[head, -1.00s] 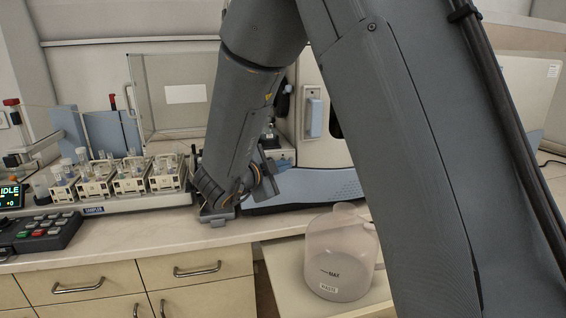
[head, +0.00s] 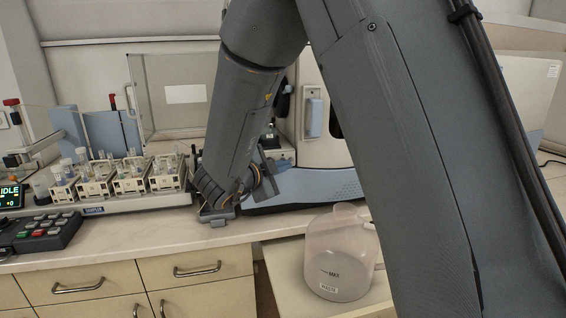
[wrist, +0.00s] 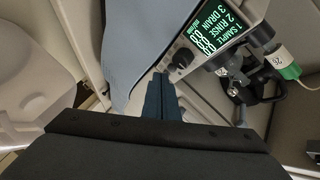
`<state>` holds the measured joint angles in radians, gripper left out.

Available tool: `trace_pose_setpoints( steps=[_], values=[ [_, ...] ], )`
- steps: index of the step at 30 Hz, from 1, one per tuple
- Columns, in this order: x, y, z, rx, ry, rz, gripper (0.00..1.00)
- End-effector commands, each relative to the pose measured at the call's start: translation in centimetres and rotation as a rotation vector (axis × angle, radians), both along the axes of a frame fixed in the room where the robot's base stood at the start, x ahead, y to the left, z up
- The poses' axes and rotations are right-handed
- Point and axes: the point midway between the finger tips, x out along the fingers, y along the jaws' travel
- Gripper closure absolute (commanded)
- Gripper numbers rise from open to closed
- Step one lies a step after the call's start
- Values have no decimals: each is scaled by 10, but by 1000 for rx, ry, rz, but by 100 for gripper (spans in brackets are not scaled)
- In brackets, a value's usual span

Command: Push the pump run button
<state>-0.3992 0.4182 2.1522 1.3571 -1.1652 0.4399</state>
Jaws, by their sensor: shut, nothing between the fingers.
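The pump unit's display (wrist: 218,35) shows in the wrist view at the upper right, with green text listing sample, rinse and drain. A dark round knob (wrist: 183,58) sits on the panel beside the display. I cannot pick out the run button; it may be small or hidden by my fingers. My gripper (wrist: 161,77) is shut and empty, its fingertips a little below and left of the knob; whether they touch the panel I cannot tell.
Right of the display are dark pump parts and a green-ended tube fitting (wrist: 290,71). A translucent waste jug (head: 340,252) stands low, right of my wrist. The sampler's vial racks (head: 130,180) and a keypad (head: 40,232) are on the left of the bench.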

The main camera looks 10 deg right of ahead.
Motion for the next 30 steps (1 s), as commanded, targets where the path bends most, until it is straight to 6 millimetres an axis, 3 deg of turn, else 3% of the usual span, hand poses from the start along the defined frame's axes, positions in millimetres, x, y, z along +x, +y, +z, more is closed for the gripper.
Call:
trace_pose_setpoints(
  steps=[30],
  values=[
    [9, 0, 0, -1, 1, 0, 100]
  ],
)
